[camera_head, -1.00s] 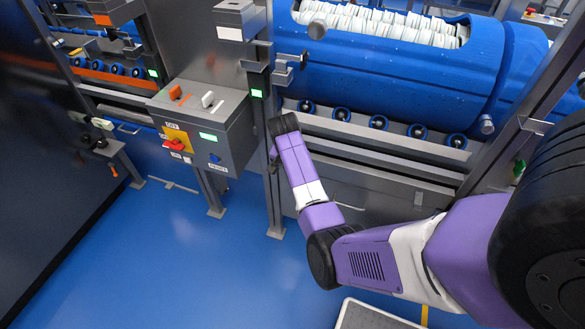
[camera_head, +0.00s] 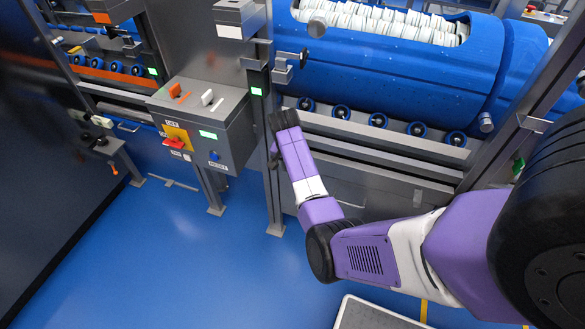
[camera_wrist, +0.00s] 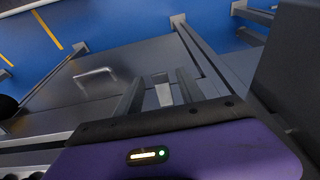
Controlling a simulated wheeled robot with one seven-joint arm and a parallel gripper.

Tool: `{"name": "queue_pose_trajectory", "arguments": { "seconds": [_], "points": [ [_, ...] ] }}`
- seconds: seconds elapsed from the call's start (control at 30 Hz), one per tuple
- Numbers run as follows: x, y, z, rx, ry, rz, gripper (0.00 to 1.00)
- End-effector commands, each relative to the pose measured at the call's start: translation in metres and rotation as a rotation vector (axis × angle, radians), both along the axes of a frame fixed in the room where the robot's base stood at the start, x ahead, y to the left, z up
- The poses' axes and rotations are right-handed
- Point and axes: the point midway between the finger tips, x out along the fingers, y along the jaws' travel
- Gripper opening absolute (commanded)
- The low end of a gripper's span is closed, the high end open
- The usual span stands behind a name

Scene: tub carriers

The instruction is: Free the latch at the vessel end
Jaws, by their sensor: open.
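The vessel (camera_head: 400,60) is a large blue drum lying on rollers at the upper right of the head view, with white items showing in its top opening. At its left end, a grey bracket with a dark knob (camera_head: 282,72) sits on a post; I cannot tell for certain that this is the latch. My arm reaches to that post, with its wrist below the bracket, and hides what is behind it. In the wrist view my gripper (camera_wrist: 160,95) is open, its two fingers apart. A small light-grey piece (camera_wrist: 163,95) shows between them; contact cannot be told.
A grey control box (camera_head: 205,125) with a red switch on a yellow plate stands left of my wrist. A green-lit post (camera_head: 258,92) stands close by. A steel panel with a handle (camera_wrist: 95,75) shows in the wrist view. The blue floor (camera_head: 190,260) is clear at lower left.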

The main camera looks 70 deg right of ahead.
Motion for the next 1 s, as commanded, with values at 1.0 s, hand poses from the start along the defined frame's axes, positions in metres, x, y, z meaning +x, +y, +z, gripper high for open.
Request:
{"name": "queue_pose_trajectory", "arguments": {
  "seconds": [1.0],
  "points": [
    [-0.001,0.018,0.074,0.000,0.000,0.000,0.45]
  ]
}}
